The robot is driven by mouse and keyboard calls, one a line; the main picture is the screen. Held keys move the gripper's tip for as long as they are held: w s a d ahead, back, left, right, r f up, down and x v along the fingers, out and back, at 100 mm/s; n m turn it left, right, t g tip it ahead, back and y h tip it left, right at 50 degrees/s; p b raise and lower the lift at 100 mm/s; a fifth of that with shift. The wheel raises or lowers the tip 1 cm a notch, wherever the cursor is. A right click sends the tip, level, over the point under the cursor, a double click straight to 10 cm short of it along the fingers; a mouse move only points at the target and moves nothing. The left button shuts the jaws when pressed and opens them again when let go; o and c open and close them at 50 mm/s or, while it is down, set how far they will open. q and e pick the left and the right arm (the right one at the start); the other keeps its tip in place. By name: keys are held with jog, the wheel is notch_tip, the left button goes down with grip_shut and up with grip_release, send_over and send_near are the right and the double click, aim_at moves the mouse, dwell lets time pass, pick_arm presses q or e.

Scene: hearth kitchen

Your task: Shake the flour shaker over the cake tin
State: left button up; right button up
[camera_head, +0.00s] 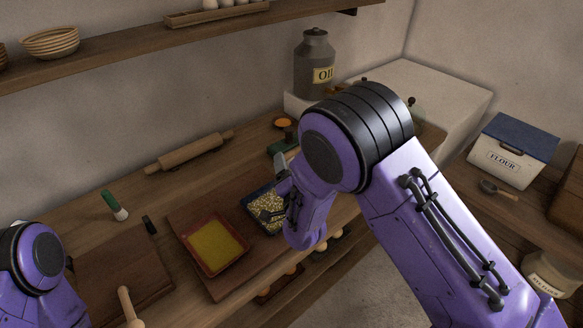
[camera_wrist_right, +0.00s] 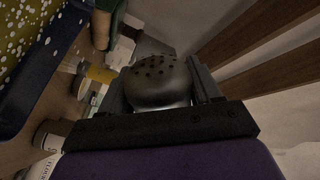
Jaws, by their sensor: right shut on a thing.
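The shaker shows in the right wrist view as a grey metal dome (camera_wrist_right: 160,88) dotted with dark holes. My right gripper (camera_wrist_right: 158,72) is shut on it, with a finger on each side. In the head view my right wrist hides most of the gripper and shaker. A blue tin (camera_head: 255,196) with yellow contents covered in pale specks lies beside and partly behind my right wrist. It also shows at the left of the right wrist view (camera_wrist_right: 42,92). A red-brown tin (camera_head: 184,234) with plain yellow contents lies to its left. My left gripper is out of view.
A rolling pin (camera_head: 190,152), a green-handled brush (camera_head: 114,205) and a board (camera_head: 100,262) lie on the counter. A grey oil can (camera_head: 313,65) stands at the back. A shelf (camera_head: 130,58) runs above. A flour box (camera_head: 510,155) stands at right.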

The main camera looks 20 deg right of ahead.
jog(key=shift+s+d, duration=0.2)
jog(key=shift+d, duration=0.2)
jog(key=a, duration=0.1)
jog(key=s+a, duration=0.1)
jog(key=a, duration=0.1)
jog(key=s+a, duration=0.1)
jog(key=a, duration=0.1)
jog(key=shift+s+a, duration=0.15)
jog(key=shift+a, duration=0.1)
dwell(0.7)
